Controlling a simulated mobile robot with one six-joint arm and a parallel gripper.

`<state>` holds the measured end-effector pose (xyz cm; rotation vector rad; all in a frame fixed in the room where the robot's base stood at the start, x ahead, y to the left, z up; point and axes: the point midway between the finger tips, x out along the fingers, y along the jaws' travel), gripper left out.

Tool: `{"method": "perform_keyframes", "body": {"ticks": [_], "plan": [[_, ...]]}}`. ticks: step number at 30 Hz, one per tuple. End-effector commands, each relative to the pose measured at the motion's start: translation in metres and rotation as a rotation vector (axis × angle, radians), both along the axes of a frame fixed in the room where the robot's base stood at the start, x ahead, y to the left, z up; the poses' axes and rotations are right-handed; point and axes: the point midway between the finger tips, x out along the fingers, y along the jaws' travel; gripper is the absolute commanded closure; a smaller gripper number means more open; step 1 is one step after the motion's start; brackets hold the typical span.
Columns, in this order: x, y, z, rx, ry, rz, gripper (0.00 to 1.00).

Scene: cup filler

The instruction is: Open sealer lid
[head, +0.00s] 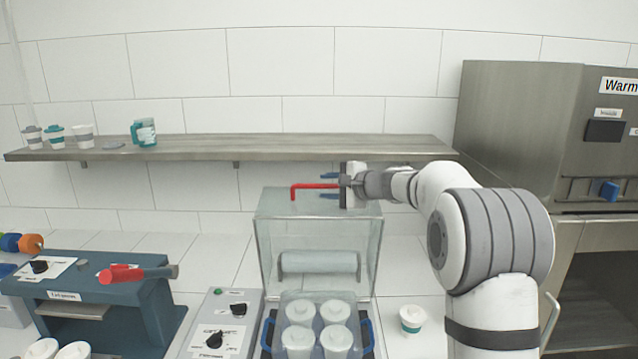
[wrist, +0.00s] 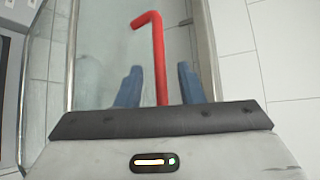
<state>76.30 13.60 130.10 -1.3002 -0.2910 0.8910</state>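The sealer's clear, box-like lid (head: 270,245) stands in the middle of the head view, with a pale roll (head: 318,262) showing through it. I cannot tell how far the lid is open. A red L-shaped handle (head: 308,186) is at its top edge. The handle also shows in the wrist view (wrist: 158,50). My gripper (head: 328,186) is at the handle from the right. Its blue fingers are apart on either side of the red bar, with gaps visible in the wrist view. Several lidded cups (head: 318,330) stand at the sealer's front, below the clear lid.
A wooden shelf (head: 290,148) with cups runs along the wall behind. A control box (head: 222,325) with knobs and a teal machine (head: 110,295) stand left. A single cup (head: 412,318) stands right of the sealer. A steel warmer cabinet (head: 520,110) is far right.

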Motion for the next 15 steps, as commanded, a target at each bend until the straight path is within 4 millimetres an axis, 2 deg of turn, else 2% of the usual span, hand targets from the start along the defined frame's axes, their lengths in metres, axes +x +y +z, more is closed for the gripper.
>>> {"method": "perform_keyframes", "body": {"ticks": [6,15], "plan": [[0.018,0.021,-0.006,-0.002,0.000,0.002,0.66],[0.022,0.026,-0.010,-0.002,-0.001,0.002,0.66]]}}
